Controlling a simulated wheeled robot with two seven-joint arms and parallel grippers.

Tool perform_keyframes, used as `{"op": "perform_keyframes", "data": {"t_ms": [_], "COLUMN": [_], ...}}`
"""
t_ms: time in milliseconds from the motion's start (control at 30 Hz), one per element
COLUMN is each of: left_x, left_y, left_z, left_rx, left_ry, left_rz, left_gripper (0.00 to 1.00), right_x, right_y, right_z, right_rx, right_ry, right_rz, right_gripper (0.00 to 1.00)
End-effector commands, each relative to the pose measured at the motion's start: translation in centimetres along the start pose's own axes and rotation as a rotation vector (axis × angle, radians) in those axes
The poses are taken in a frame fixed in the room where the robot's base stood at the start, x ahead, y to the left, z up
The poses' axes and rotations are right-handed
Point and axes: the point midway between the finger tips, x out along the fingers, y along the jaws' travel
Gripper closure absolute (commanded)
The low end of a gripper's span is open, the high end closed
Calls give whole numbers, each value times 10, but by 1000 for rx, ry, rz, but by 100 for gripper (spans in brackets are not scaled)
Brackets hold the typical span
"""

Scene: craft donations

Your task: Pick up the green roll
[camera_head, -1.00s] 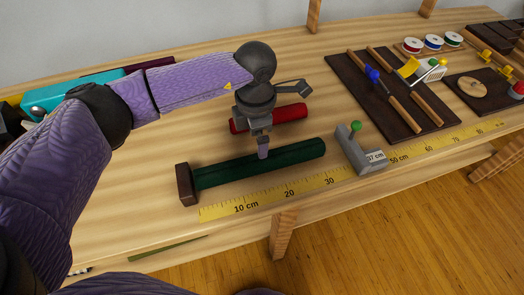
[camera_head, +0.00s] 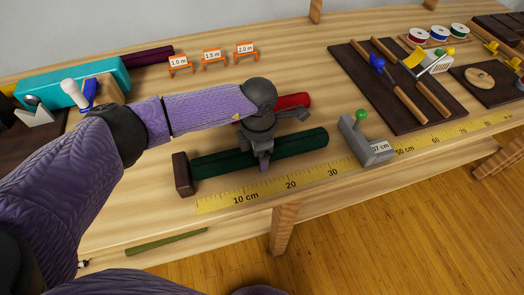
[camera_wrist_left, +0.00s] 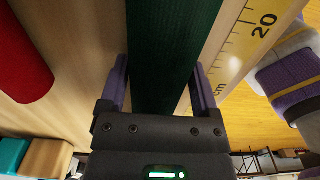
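The green roll (camera_head: 305,142) is a long dark green cylinder lying on the workbench along the yellow ruler. Its left end is against a brown block (camera_head: 183,174). My left gripper (camera_head: 264,163) is down over the middle of the roll and hides part of it. In the left wrist view, the green roll (camera_wrist_left: 172,50) runs between the two spread fingers of my left gripper (camera_wrist_left: 158,90). One finger is on each side, very close to the roll; firm contact cannot be made out. My right gripper is in neither view.
A red roll (camera_head: 293,101) lies just behind the green one, partly hidden by my left arm. The ruler (camera_head: 245,196) runs along the front edge. A grey stop (camera_head: 365,142) with a green knob stands right of the roll. A dark tool board (camera_head: 397,85) lies farther right.

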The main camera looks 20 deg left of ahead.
Motion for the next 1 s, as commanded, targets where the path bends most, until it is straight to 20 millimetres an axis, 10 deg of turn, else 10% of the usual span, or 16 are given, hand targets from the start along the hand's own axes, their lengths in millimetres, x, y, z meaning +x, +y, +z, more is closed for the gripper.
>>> {"op": "perform_keyframes", "data": {"t_ms": [167,400,700,1000], "left_x": [0,-5,-80,-101], "left_y": [0,0,0,0], "left_z": [0,0,1,0], "left_rx": [0,0,1,0], "left_ry": [0,-2,-5,-1], "left_rz": [0,1,4,0], "left_gripper": [91,92,92,92], "right_x": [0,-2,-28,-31], "right_y": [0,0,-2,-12], "right_z": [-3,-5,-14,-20], "right_rx": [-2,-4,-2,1], "right_ry": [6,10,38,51], "right_rz": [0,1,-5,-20], "right_gripper": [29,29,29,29]}}
